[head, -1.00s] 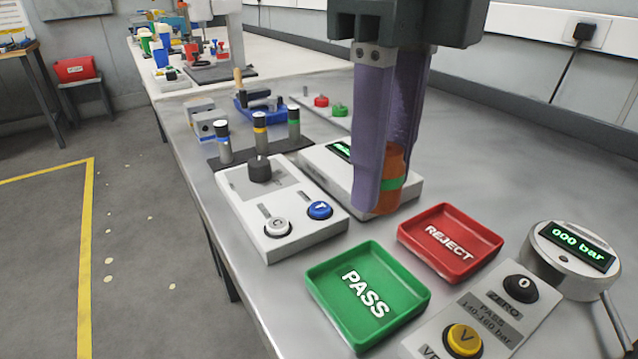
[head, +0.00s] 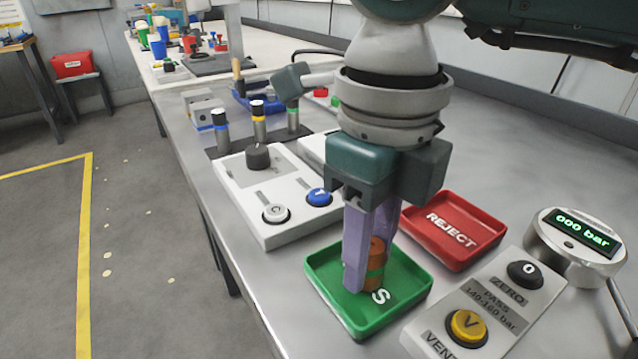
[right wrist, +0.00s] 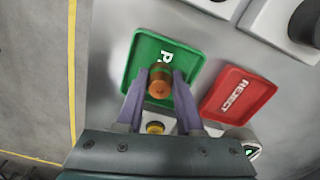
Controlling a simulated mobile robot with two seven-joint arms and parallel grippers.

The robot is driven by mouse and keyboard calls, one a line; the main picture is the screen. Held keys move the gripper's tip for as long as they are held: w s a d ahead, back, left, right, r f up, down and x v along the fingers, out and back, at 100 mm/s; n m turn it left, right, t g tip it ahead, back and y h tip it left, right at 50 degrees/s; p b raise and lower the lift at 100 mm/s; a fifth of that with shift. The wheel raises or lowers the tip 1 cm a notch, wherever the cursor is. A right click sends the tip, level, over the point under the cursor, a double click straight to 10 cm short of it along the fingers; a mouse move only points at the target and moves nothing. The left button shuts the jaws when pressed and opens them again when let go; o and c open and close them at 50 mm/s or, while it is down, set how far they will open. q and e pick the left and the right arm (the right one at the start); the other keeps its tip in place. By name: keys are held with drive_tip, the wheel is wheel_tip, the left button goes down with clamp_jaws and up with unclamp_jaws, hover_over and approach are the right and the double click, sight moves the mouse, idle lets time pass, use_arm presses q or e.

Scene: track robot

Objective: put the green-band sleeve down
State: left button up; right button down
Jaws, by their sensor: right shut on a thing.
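The green-band sleeve (head: 376,262) is a copper-brown cylinder with a green band. It is upright between the purple fingers of my right gripper (head: 368,268), which is shut on it. The gripper points down over the green PASS tray (head: 318,268), and the sleeve is inside the tray's outline. I cannot tell whether its lower end touches the tray floor. In the right wrist view the sleeve (right wrist: 160,84) shows between the fingertips, over the green tray (right wrist: 137,62). The gripper hides part of the PASS lettering. My left gripper is not in view.
The red REJECT tray (head: 452,230) stands right beside the green tray. A panel with ZERO and VENT buttons (head: 490,300) and a round gauge reading 000 bar (head: 575,245) are at the right. A white control box (head: 270,190) is at the left, with banded pegs (head: 258,125) behind it.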

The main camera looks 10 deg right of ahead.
drive_tip(key=c, duration=1)
unclamp_jaws()
drive_tip(key=shift+f, duration=0.15)
drive_tip(key=o, duration=0.5)
drive_tip(key=shift+c, duration=0.2)
drive_tip(key=shift+r, duration=0.35)
wheel_tip(320, 180, up, 12)
drive_tip(key=p, duration=0.1)
drive_tip(key=shift+f, duration=0.15)
